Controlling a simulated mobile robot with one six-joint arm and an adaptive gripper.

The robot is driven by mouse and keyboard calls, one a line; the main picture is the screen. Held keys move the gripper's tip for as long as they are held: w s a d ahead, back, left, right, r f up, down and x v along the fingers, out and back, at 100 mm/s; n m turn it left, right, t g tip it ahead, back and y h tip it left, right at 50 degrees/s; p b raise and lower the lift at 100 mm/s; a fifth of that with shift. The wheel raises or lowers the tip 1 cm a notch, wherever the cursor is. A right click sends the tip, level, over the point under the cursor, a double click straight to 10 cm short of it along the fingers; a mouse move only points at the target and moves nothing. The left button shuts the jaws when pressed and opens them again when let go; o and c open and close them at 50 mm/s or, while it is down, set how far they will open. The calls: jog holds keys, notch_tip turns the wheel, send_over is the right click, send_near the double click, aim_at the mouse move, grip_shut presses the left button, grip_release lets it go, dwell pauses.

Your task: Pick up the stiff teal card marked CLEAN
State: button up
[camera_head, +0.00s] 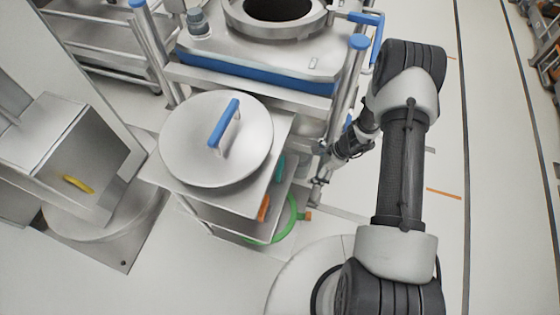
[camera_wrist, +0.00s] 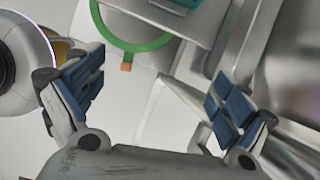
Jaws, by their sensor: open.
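A teal piece (camera_head: 280,167), which looks like the card, shows at the right side of the small cart, just under its top shelf. Its marking cannot be read. Part of a teal piece also shows at the top edge of the wrist view (camera_wrist: 183,3). My gripper (camera_head: 318,187) is low, to the right of the cart and apart from the teal piece. In the wrist view my gripper (camera_wrist: 155,88) has its blue-padded fingers spread wide, with nothing between them.
The cart's top shelf (camera_head: 166,180) bears a round metal lid (camera_head: 190,150) with a blue handle. An orange piece (camera_head: 263,208) shows below the teal one. A green ring (camera_head: 285,230) hangs low by the cart. A steel machine (camera_head: 270,48) stands behind.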

aim_at(280, 169)
jog(key=shift+m, duration=0.6)
jog(key=w+a+f, duration=0.1)
jog(key=a, duration=0.2)
jog(key=w+a+f+b, duration=0.1)
jog(key=a, duration=0.3)
jog(key=w+a+f, duration=0.1)
jog(key=a, duration=0.2)
jog(key=shift+w+a+f+b, duration=0.15)
jog(key=shift+a+f+b, duration=0.1)
jog(key=shift+b, duration=0.1)
jog(key=b+x, duration=0.1)
jog(key=x, duration=0.4)
jog(key=shift+a+b, duration=0.25)
jog(key=shift+b, duration=0.15)
jog(key=shift+c, duration=0.5)
jog(key=c, duration=1.1)
